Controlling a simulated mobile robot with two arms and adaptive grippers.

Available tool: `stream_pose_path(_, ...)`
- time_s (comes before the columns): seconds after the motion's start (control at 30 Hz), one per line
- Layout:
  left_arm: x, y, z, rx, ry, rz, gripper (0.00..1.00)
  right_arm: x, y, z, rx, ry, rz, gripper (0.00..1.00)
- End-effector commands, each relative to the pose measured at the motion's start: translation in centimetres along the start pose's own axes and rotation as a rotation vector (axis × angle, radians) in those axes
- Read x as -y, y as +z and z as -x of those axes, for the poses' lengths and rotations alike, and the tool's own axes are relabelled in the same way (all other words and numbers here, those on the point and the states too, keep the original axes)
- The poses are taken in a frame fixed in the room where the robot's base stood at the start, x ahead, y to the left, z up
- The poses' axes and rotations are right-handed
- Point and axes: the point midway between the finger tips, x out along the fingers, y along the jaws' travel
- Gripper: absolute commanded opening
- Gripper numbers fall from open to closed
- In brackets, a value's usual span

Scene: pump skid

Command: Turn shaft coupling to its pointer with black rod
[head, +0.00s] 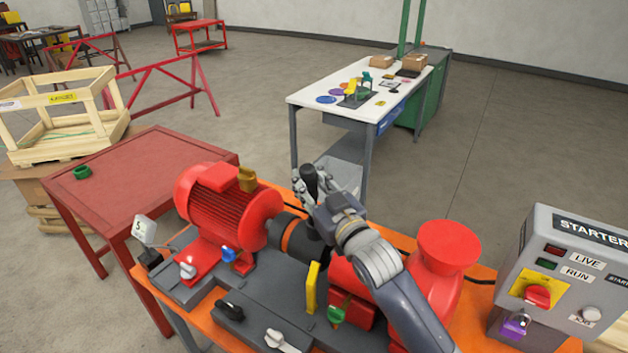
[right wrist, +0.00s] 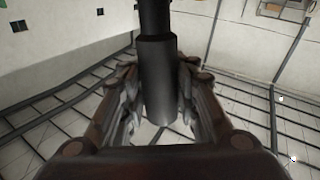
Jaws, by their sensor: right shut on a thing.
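The shaft coupling (head: 300,239) is a dark cylinder with an orange band, between the red motor (head: 228,212) and the red pump (head: 440,262). My right gripper (head: 322,192) is above it and shut on the black rod (head: 310,178). The rod's top stands out of the fingers; its lower end is hidden, so I cannot tell whether it sits in the coupling. In the right wrist view the rod (right wrist: 157,82) is between the fingers. A yellow upright plate (head: 312,287), perhaps the pointer, stands in front of the coupling. My left gripper is out of view.
A grey starter box (head: 553,275) stands at the right. A dark grey base with several small levers lies in front of the motor. A red table (head: 130,180) is at the left. A white workbench (head: 340,88) with items stands behind.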

Motion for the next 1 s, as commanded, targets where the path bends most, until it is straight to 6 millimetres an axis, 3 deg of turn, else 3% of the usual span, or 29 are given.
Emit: stream_pose_path(1.0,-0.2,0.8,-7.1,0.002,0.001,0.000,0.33,6.0,1.3,3.3,-0.133,-0.005,0.234,0.00)
